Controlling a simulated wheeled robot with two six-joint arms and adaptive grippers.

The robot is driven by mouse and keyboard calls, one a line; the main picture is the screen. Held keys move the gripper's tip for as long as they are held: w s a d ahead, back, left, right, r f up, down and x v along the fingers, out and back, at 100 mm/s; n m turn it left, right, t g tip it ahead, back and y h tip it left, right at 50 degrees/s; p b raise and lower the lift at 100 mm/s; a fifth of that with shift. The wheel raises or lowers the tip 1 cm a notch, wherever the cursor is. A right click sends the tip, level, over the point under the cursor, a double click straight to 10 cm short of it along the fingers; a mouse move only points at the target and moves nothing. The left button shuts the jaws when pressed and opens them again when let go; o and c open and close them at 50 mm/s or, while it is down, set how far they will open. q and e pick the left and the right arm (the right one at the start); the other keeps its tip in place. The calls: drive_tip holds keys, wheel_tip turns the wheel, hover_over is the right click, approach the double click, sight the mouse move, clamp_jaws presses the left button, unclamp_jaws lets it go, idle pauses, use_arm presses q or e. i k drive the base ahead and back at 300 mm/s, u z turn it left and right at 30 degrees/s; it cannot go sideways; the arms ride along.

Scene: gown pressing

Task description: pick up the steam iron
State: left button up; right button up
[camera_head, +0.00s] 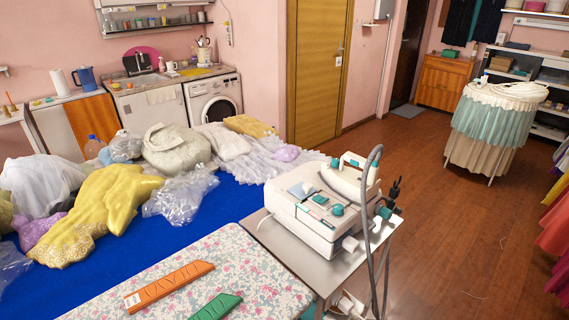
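The steam iron (345,181) is white with teal parts and rests on top of a boxy white steam station (310,212). The station stands on a small grey metal table (272,236) right of centre. A grey hose (366,180) rises beside the iron in a tall loop and runs down past the table's right side. A dark fitting with cords (393,194) is at the station's right edge. Neither of my grippers shows in this view, so what they hold cannot be seen.
A floral ironing surface (235,262) with orange (168,287) and green (214,308) rulers lies front left. Behind it, a blue-covered table (105,268) holds a yellow garment (98,208) and plastic-wrapped clothes.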

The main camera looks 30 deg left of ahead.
sight(346, 180)
drive_tip(key=u, duration=1.6)
drive_tip(key=k, duration=0.5)
drive_tip(key=z, duration=1.9)
drive_tip(key=i, duration=4.25)
drive_tip(key=u, duration=2)
